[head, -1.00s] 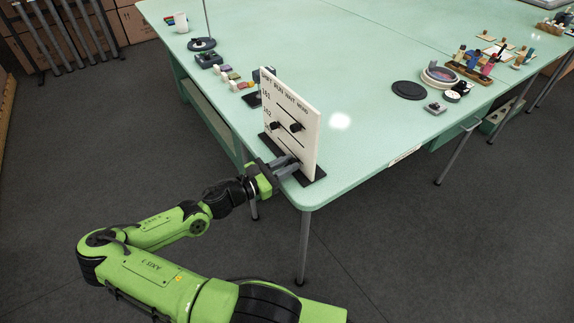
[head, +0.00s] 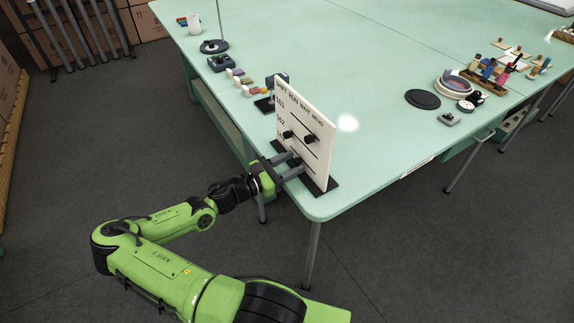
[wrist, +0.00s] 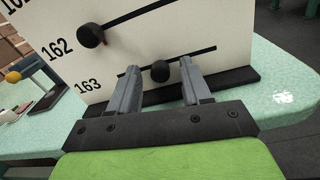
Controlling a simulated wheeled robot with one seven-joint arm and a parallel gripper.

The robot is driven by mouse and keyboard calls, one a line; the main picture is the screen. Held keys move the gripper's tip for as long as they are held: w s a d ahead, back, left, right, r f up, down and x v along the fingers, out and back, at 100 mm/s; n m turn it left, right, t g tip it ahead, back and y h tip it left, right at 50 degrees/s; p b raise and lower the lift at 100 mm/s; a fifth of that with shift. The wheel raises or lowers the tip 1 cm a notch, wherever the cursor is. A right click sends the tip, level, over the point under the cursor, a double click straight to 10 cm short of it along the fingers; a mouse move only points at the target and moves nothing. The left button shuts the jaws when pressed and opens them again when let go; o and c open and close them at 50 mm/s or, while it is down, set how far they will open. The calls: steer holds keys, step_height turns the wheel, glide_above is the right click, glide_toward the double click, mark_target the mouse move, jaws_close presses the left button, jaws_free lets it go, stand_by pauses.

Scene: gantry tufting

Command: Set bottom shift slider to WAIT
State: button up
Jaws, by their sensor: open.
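A white upright board (head: 318,120) on a dark base stands at the table's near corner, with columns SHIFT, RUN, WAIT and MEND and rows 161 to 163. My gripper (wrist: 159,68) is open at the lowest row, its fingers on either side of the round black bottom knob (wrist: 160,71), apart from it on both sides. The 162 knob (wrist: 90,35) sits up and left in the wrist view, near its slot's left end. The top knob (head: 310,138) shows further right in the head view. My gripper hides the bottom knob there, and its column cannot be told.
The pale green table (head: 375,140) has free room right of the board. Small coloured blocks (head: 240,80) and a dark box (head: 221,62) lie behind it. A black disc (head: 422,98) and a round dish (head: 456,83) are further right.

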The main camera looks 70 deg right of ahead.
steer(key=p+v, duration=0.2)
steer(key=v, duration=1.3)
steer(key=shift+w+a+p, duration=0.25)
steer(key=shift+a+p, duration=0.05)
